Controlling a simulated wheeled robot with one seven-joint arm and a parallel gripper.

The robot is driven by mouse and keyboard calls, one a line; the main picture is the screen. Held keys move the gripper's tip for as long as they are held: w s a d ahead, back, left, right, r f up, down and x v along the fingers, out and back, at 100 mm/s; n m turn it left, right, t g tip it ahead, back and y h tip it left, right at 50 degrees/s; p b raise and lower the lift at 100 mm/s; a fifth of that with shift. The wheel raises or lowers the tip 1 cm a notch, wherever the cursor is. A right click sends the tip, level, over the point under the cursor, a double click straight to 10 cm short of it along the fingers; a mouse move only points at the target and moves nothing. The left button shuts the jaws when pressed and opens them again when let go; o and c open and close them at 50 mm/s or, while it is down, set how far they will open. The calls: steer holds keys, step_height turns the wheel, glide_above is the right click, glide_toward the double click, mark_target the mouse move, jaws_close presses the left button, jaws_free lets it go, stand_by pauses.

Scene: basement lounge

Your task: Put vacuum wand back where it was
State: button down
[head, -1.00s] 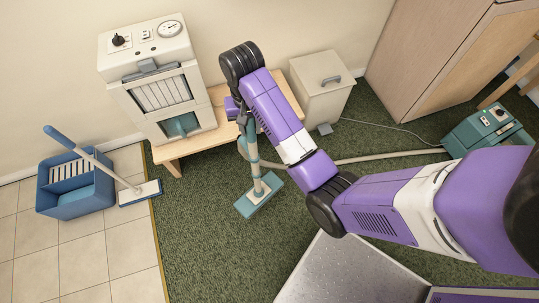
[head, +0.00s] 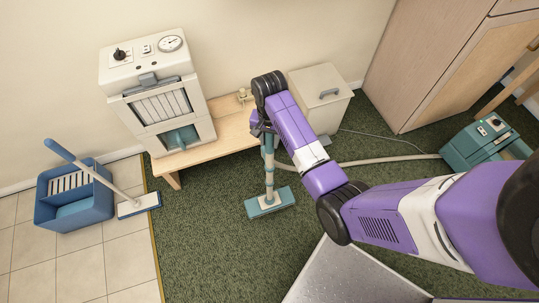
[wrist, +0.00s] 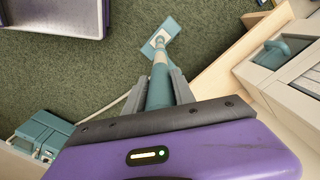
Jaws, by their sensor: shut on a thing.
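The vacuum wand (head: 269,180) is a teal and cream tube with a flat teal floor head (head: 270,202) at its lower end. It stands nearly upright in front of the wooden bench, over the green carpet. My gripper (head: 265,128) is shut on its upper part. In the wrist view the wand (wrist: 158,88) runs between the two fingers of my gripper (wrist: 155,80). A pale hose (head: 385,160) runs from near the wand to the teal vacuum body (head: 485,141) at the right. I cannot tell whether the floor head touches the carpet. My arm hides the wand's top.
The bench (head: 222,130) bears a cream machine (head: 157,92) and a small pale fitting (head: 243,96). A cream bin (head: 320,97) stands to its right, near a wooden cabinet (head: 425,65). A blue bucket (head: 75,200) and a mop (head: 100,177) are at left. Carpet left of the wand is clear.

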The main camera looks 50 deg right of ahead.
mark_target(269, 156)
step_height(269, 156, down, 10)
steer(key=shift+f, duration=0.1)
stand_by(0.4)
steer(key=shift+f+b, duration=0.15)
steer(key=shift+b, duration=0.15)
steer(key=c, duration=1)
jaws_free()
steer(key=shift+c, duration=0.2)
